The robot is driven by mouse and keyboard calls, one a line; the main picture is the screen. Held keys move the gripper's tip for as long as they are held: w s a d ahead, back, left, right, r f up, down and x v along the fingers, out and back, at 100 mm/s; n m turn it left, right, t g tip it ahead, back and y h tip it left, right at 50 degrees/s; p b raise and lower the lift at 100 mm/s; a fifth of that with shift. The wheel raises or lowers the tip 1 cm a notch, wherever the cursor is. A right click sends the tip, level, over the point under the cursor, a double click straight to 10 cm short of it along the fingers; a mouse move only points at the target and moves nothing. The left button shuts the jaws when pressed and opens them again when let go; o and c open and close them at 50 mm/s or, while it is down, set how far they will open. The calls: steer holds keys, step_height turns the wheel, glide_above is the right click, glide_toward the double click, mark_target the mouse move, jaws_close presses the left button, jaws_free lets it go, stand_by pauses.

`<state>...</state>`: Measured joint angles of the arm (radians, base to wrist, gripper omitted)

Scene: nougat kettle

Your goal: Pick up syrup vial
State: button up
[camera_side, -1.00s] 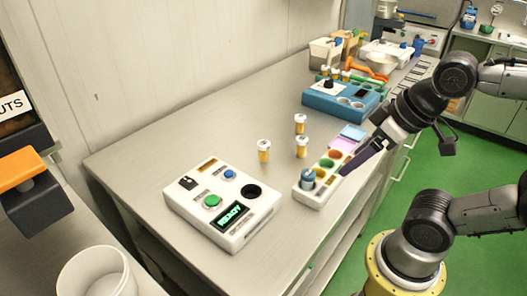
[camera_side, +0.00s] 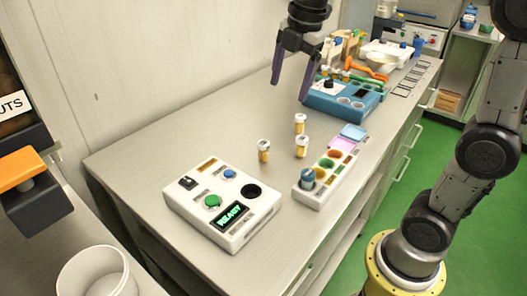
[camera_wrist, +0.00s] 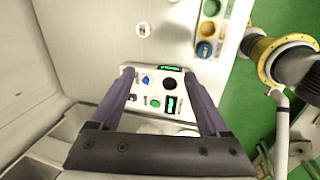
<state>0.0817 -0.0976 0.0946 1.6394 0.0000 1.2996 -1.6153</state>
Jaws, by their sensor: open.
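Three small amber vials with white caps stand upright on the steel table: a left one (camera_side: 263,151), a back one (camera_side: 299,123) and a front right one (camera_side: 302,147). Which of them is the syrup vial I cannot tell. A white cap (camera_wrist: 143,29) shows from above in the wrist view. My gripper (camera_side: 290,92) is open and empty, pointing down in the air, above the vials in the side picture. In the wrist view its fingers (camera_wrist: 159,73) straddle the image of the white READY device (camera_wrist: 142,103).
The READY device (camera_side: 183,211) has green and blue buttons and a dark round hole. A white rack (camera_side: 312,197) with coloured wells and a blue-capped item stands right of the vials. A blue device (camera_side: 340,101) stands behind. The table's left back area is clear.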

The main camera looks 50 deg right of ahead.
steer(key=w+d+f+n+g, duration=0.1)
steer(key=w+d+f, duration=0.15)
steer(key=w, duration=0.35)
steer(key=g, duration=0.1)
glide_above(263, 143)
steer(key=f, duration=1.3)
steer(key=shift+s+d+f, duration=0.1)
steer(key=shift+s+d, duration=0.2)
steer(key=shift+d, duration=0.05)
steer(key=shift+w+a+f, duration=0.15)
steer(key=shift+f, duration=1.45)
steer(key=shift+w+a+f, duration=0.1)
steer(key=shift+w+f, duration=0.05)
steer(key=shift+f, duration=1.45)
steer(key=shift+c, duration=0.3)
jaws_close()
